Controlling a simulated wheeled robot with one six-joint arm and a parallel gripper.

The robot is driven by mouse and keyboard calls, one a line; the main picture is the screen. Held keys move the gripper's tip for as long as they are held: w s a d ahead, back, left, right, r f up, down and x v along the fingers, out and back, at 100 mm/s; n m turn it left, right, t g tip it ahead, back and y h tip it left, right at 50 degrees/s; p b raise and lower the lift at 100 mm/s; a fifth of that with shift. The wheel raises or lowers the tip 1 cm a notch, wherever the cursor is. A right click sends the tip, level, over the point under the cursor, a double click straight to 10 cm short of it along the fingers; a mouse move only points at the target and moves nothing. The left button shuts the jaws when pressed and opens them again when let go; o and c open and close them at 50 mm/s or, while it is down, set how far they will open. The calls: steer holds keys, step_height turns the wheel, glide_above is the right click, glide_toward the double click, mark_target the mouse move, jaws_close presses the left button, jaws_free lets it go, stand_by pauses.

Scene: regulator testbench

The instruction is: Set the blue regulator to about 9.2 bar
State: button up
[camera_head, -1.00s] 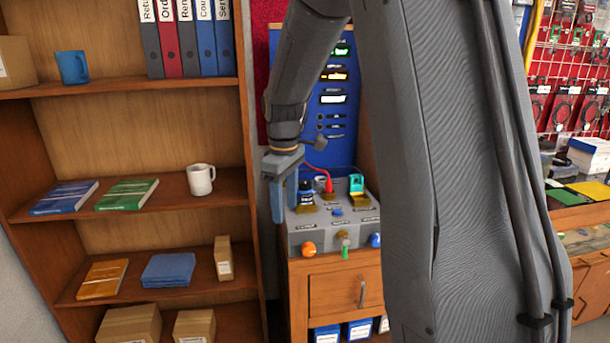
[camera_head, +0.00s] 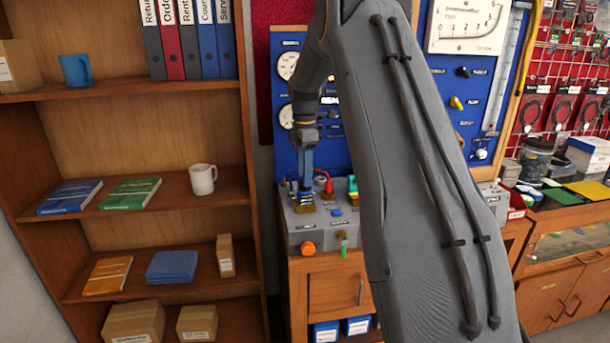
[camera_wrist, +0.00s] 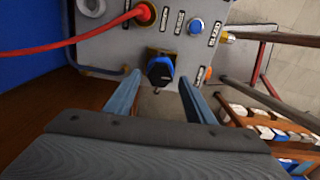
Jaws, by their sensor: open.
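The blue regulator shows in the wrist view as a knob with a black top and blue side (camera_wrist: 160,70) on a brass-coloured base at the edge of the grey bench unit (camera_wrist: 115,45). My gripper (camera_wrist: 160,79) is open, with one finger on each side of the knob's near end; I see a gap on both sides and no clear contact. In the head view my gripper (camera_head: 304,183) points down over the left part of the unit and largely hides the regulator there. The pressure reading is too small or hidden to read.
A red hose (camera_wrist: 70,42) crosses the unit beside the regulator. A blue button (camera_wrist: 195,27) and an orange knob (camera_wrist: 207,73) are nearby. A teal fitting (camera_head: 352,184) stands right of the hose. The wooden shelf (camera_head: 250,180) stands close on the left; gauges (camera_head: 288,66) hang behind.

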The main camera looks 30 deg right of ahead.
steer(key=shift+f, duration=1.1)
steer(key=c, duration=1.1)
steer(key=shift+o, duration=0.2)
steer(key=m, duration=0.5)
steer(key=shift+r+m+b, duration=0.1)
steer(key=shift+m+b, duration=0.25)
steer(key=shift+m, duration=0.05)
steer(key=m, duration=0.5)
steer(key=shift+w+m+b, duration=0.1)
steer(key=shift+m+b, duration=0.25)
steer(key=shift+m, duration=0.05)
